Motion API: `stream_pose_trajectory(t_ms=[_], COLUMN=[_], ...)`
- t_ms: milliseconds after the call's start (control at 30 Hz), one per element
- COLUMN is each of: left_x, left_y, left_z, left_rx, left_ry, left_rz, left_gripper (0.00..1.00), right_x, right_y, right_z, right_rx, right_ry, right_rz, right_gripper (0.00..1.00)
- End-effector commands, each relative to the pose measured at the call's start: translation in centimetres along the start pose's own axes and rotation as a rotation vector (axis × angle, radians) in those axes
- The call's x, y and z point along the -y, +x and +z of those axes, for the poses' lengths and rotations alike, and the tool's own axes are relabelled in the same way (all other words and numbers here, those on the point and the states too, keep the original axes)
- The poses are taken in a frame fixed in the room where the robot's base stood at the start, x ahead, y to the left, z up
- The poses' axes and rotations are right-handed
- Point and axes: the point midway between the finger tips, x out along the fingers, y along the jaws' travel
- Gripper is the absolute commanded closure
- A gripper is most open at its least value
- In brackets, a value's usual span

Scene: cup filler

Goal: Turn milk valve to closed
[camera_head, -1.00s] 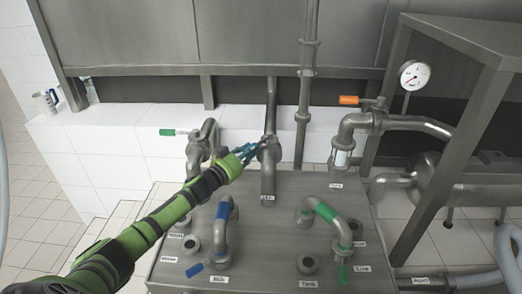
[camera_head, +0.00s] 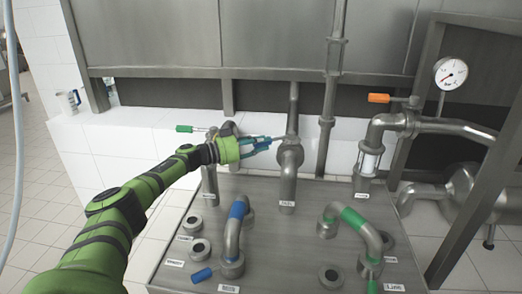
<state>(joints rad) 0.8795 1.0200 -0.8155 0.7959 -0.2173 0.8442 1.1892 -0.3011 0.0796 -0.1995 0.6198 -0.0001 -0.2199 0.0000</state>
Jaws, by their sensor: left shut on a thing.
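The middle valve (camera_head: 290,155) sits on an upright grey pipe at the centre, with a label (camera_head: 287,203) too small to read surely at its foot. A thin metal stem (camera_head: 277,138) runs from this valve left to my left gripper (camera_head: 258,145). The gripper's blue fingers are shut on the valve's handle, whose grip they mostly hide. The handle points left, across the pipe. My green left arm comes in from the lower left and partly hides the pipe and valve left of the middle one. My right gripper is not in view.
A green handle (camera_head: 184,129) points left behind my wrist. An orange handle (camera_head: 378,98) and a gauge (camera_head: 450,73) are at the right. Blue-banded (camera_head: 237,212) and green-banded (camera_head: 354,219) bent pipes stand on the steel table (camera_head: 290,255), beside several open ports.

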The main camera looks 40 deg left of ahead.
Motion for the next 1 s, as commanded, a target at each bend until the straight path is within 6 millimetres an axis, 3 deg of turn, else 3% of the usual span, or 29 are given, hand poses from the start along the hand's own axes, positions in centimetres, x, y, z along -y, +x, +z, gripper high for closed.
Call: stream_pose_trajectory(t_ms=[433,467,500,533,867,1000], left_x=[0.2,0.2,0.2,0.2,0.1,0.4], left_y=[0.0,0.0,0.0,0.0,0.0,0.0], left_z=[0.0,0.0,0.0,0.0,-0.2,-1.5], left_rx=[0.000,0.000,0.000,0.000,-0.002,-0.003], left_ry=[0.001,0.001,0.001,0.001,0.001,0.004], left_rz=[0.001,0.001,0.001,0.001,0.004,0.004], left_gripper=[1.00,0.70,0.54,0.51,0.51,0.51], right_x=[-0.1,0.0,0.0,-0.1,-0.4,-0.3], right_y=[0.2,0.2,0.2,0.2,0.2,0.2], right_z=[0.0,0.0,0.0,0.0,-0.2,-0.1], right_rx=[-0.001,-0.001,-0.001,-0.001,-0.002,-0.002], right_ry=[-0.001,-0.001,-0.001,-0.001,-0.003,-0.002], right_rz=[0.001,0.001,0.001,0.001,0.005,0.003], right_gripper=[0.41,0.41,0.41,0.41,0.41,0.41])
